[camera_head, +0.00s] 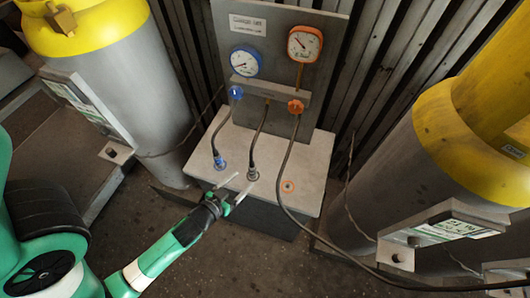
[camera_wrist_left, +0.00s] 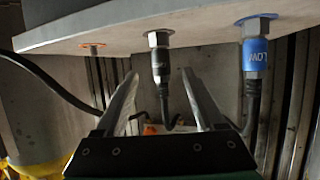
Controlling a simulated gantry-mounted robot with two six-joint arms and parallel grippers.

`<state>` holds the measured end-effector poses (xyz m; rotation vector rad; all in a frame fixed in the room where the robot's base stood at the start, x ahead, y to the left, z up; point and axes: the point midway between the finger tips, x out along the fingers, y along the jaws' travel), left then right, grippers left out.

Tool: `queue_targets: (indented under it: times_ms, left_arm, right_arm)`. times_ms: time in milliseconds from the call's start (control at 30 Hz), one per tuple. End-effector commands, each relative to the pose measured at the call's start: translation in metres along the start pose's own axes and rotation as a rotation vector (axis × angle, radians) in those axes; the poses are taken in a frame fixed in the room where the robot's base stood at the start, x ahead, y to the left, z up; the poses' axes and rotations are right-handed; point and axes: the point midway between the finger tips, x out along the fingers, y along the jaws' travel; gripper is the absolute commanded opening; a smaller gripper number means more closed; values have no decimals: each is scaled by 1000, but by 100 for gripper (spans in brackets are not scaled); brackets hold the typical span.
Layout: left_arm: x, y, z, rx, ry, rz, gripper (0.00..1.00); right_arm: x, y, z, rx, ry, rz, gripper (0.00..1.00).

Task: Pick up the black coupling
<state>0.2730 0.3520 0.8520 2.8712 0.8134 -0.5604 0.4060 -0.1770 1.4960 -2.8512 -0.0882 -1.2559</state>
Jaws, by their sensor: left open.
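The black coupling (camera_head: 253,174) stands in a port on the grey bench top, with a black hose running from it up to the gauge panel. In the left wrist view the black coupling (camera_wrist_left: 160,64) shows below a metal collar, between the two finger lines. My left gripper (camera_head: 243,181) is open and empty, its fingers pointing at the coupling from the front. In the left wrist view the fingertips of my left gripper (camera_wrist_left: 158,74) lie on either side of the coupling, with gaps; I cannot tell whether they reach it in depth. My right gripper is not in view.
A blue coupling (camera_head: 219,162) marked LOW stands left of the black one. An orange-ringed port (camera_head: 288,186) is to the right, empty. The gauge panel (camera_head: 270,60) rises behind. Grey-yellow cylinders (camera_head: 140,85) (camera_head: 440,150) flank the bench. A loose hose (camera_head: 285,205) hangs right.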

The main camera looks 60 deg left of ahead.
Motion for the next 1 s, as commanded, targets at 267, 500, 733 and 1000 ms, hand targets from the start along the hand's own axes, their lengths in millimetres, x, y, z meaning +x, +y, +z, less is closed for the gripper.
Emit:
queue_targets:
  times_ms: [267, 500, 733, 1000]
  left_arm:
    - [22, 0, -1, -1, 1, -2, 71]
    - [62, 0, 0, 0, 0, 0, 71]
    - [72, -1, -2, 0, 1, -1, 71]
    - [114, -1, -7, 0, 1, 0, 71]
  right_arm:
    - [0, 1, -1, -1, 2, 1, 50]
    - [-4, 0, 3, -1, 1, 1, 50]
    - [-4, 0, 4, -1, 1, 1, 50]
    - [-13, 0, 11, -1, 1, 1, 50]
